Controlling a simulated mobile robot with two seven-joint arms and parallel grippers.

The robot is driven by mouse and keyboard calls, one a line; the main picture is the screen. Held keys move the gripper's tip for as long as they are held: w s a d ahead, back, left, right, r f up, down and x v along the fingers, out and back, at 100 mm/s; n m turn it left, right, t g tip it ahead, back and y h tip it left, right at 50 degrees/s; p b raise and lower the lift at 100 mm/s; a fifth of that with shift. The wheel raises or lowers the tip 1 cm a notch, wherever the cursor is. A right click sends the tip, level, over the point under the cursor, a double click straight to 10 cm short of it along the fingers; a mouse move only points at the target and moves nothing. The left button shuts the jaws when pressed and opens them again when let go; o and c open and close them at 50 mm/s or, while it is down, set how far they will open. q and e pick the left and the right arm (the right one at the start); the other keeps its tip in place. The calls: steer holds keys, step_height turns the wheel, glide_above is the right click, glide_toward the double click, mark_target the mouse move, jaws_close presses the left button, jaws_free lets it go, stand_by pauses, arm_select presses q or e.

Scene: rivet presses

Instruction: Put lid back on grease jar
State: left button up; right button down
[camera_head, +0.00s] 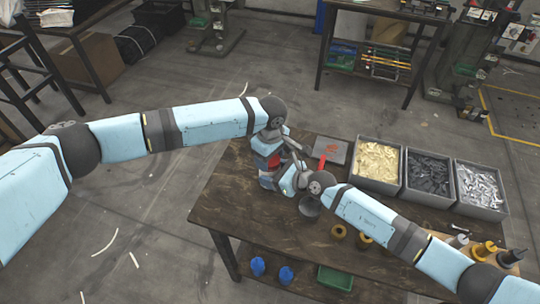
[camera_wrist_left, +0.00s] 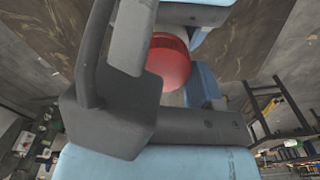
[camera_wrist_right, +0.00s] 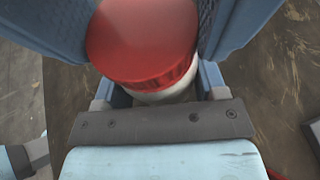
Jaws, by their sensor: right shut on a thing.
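The grease jar (camera_wrist_right: 165,93) has a white body. Its red lid (camera_wrist_right: 143,40) is on top of it, between my right gripper's blue fingers. I cannot tell whether the lid is fully seated. My right gripper (camera_wrist_right: 148,62) is shut on the jar over the table. In the left wrist view the red lid (camera_wrist_left: 168,62) shows beside a blue finger, partly hidden by dark grey arm parts. My left gripper (camera_head: 268,160) is close above the jar and appears open, though its fingers are partly hidden. In the head view the two wrists cover most of the jar.
The brown wooden table (camera_head: 240,205) bears three grey bins of parts (camera_head: 378,165) at the right. A dark tray (camera_head: 333,148) and a red-handled item (camera_head: 322,161) lie behind the grippers. Yellow-topped containers (camera_head: 339,232) stand near the front edge. The table's left front is clear.

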arm_select(q)
steer(key=o, duration=0.4)
arm_select(e)
steer(key=shift+a, duration=0.1)
arm_select(q)
steer(key=shift+r, duration=2.3)
steer(key=shift+c, duration=0.4)
steer(key=shift+d+r, duration=0.1)
steer(key=shift+r, duration=0.05)
step_height(320, 180, up, 2)
steer(key=shift+s+d, duration=0.1)
steer(key=shift+s, duration=0.05)
steer(key=shift+a+r, duration=0.2)
steer(key=shift+r, duration=0.4)
